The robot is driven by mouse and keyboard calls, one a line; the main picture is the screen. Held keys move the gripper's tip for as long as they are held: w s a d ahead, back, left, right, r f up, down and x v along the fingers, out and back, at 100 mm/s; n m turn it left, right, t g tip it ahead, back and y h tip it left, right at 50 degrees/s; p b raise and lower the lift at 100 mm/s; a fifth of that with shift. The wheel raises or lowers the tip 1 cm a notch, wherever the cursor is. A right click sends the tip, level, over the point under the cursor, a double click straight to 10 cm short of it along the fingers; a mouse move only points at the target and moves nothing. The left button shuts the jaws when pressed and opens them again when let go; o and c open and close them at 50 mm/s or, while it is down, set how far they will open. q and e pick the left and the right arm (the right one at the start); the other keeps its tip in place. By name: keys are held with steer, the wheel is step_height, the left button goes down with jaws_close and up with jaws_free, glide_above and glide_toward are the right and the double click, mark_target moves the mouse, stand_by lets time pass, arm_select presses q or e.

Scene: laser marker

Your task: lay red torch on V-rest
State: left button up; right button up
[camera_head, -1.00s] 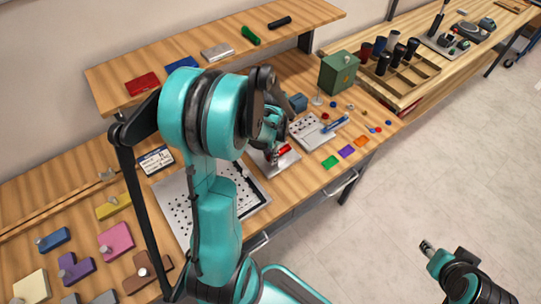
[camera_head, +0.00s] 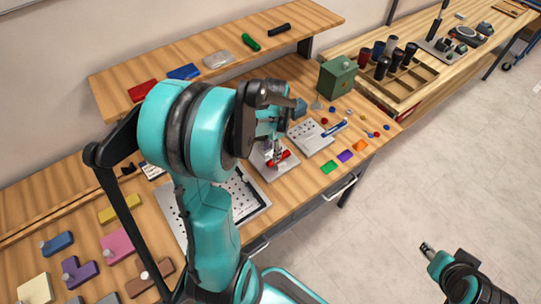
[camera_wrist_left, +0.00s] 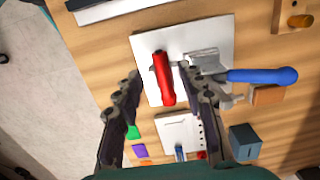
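The red torch (camera_head: 285,156) lies over a pale plate (camera_head: 262,172) near the middle of the bench; it also shows in the left wrist view (camera_wrist_left: 163,78). In that view a grey metal piece with a blue handle (camera_wrist_left: 262,75) is beside it on the same plate (camera_wrist_left: 222,30). What supports the torch from below, V-rest included, is hidden. My left gripper (camera_head: 275,157) is over the plate. In the wrist view its fingers (camera_wrist_left: 162,82) are spread, with the torch between them and gaps on both sides. My right gripper (camera_head: 427,248) hangs over the floor, away from the bench.
A green box (camera_head: 337,77) stands at the back right of the plate. A perforated plate with a blue item (camera_head: 312,137) and coloured tags (camera_head: 345,156) lie to the right. A raised shelf (camera_head: 120,97) runs behind. Coloured blocks (camera_head: 117,243) fill the left.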

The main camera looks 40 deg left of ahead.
arm_select(q)
step_height(320, 180, up, 6)
steer(key=p, duration=0.1)
steer(key=s+d+r+n+t, duration=0.1)
steer(key=s+d+r+t, duration=0.2)
steer(key=d, duration=0.5)
steer(key=s+d+r+n+t, duration=0.2)
steer(key=s+d+r+t, duration=0.1)
steer(key=d, duration=0.6)
steer(key=shift+r+t, duration=0.45)
steer(key=shift+t, duration=0.35)
steer(key=shift+s+f, duration=0.1)
